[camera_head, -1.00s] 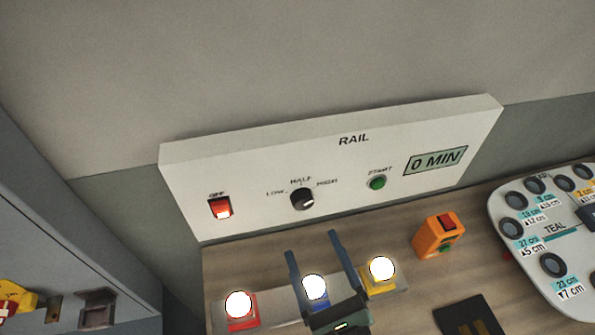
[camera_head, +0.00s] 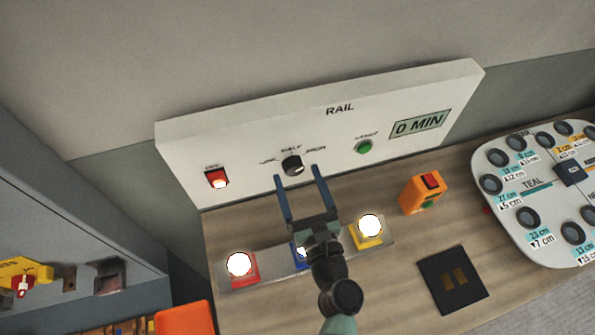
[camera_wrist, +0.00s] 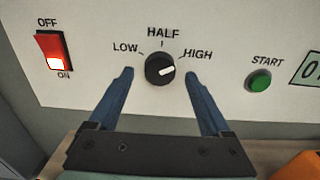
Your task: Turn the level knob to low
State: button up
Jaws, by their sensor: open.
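The level knob (camera_head: 293,165) is a black dial on the white RAIL panel (camera_head: 250,125), under the labels LOW, HALF and HIGH. In the wrist view the knob (camera_wrist: 160,69) has a white pointer mark aimed to the right and slightly up, toward the HIGH side. My gripper (camera_head: 297,172) is open, with its two blue fingers pointing at the panel. In the wrist view the fingertips of my gripper (camera_wrist: 160,72) are either side of the knob, with a gap on each side. I cannot tell how far the tips are from the panel face.
A lit red rocker switch (camera_head: 217,178) is left of the knob. A green START button (camera_head: 364,146) and a 0 MIN display (camera_head: 420,123) are right. Below stand red (camera_head: 240,266) and yellow (camera_head: 369,229) lamps and an orange box (camera_head: 423,193). A numbered board (camera_head: 540,190) lies right.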

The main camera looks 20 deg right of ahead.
jog(key=shift+w, duration=0.6)
grip_shut()
